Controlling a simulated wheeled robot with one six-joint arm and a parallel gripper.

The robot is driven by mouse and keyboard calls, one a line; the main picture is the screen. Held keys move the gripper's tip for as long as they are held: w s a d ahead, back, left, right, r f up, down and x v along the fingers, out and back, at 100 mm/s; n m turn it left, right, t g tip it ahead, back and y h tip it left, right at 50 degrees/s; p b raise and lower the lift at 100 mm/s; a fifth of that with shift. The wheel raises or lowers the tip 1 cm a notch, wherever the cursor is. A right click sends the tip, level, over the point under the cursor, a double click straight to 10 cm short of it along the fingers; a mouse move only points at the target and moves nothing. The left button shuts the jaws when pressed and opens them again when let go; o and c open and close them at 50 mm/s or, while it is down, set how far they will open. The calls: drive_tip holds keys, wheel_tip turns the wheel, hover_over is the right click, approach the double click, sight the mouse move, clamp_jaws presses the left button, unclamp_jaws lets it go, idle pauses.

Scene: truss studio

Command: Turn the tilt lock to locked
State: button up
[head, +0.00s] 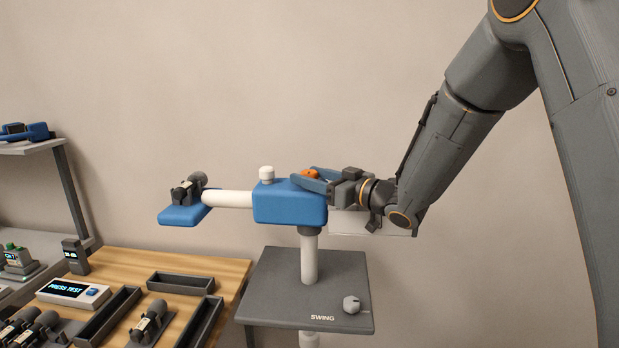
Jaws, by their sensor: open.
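A blue boom head (285,206) sits on a white post (309,258) above a dark grey stand. An orange knob (309,174) shows on the right part of its top and looks like the tilt lock. My gripper (307,181) reaches in from the right, open, with its fingers around or just beside the orange knob. I cannot tell whether they touch it. The fingers and gripper body partly hide the knob, so its setting and any label cannot be read.
A white knob (266,173) stands left of my gripper. A white arm (228,199) runs left to a blue plate (183,215). The grey stand (273,280) carries a "SWING" knob (351,304). A wooden table (217,268) with trays lies lower left.

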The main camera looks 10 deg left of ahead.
sight(316, 178)
drive_tip(key=b+v, duration=0.2)
drive_tip(key=v, duration=0.5)
drive_tip(key=shift+s+d, duration=0.1)
drive_tip(key=shift+d, duration=0.05)
